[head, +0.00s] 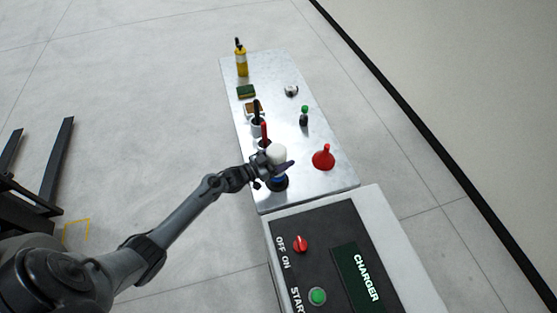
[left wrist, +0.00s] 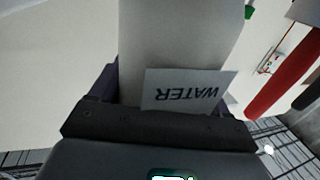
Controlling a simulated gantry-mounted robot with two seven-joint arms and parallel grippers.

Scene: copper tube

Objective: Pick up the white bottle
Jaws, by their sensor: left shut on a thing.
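The white bottle (head: 277,152) is at the near end of the metal table (head: 325,180). In the left wrist view the bottle (left wrist: 180,40) fills the middle, with a label reading WATER facing the camera. My left gripper (head: 278,170) is shut on the bottle, with its dark fingers on both sides of it. The gripper hides part of the bottle. A dark round base shows just below the gripper; I cannot tell whether the bottle touches the table. My right gripper is not in view.
A red funnel (head: 323,158) stands right of the bottle. A red-handled tool (head: 264,132) and a dark-handled one (head: 257,110) stand close behind it. A small green-topped bottle (head: 304,115), a sponge (head: 246,91) and a yellow bottle (head: 241,62) are farther back. The charger box (head: 350,250) adjoins the near edge.

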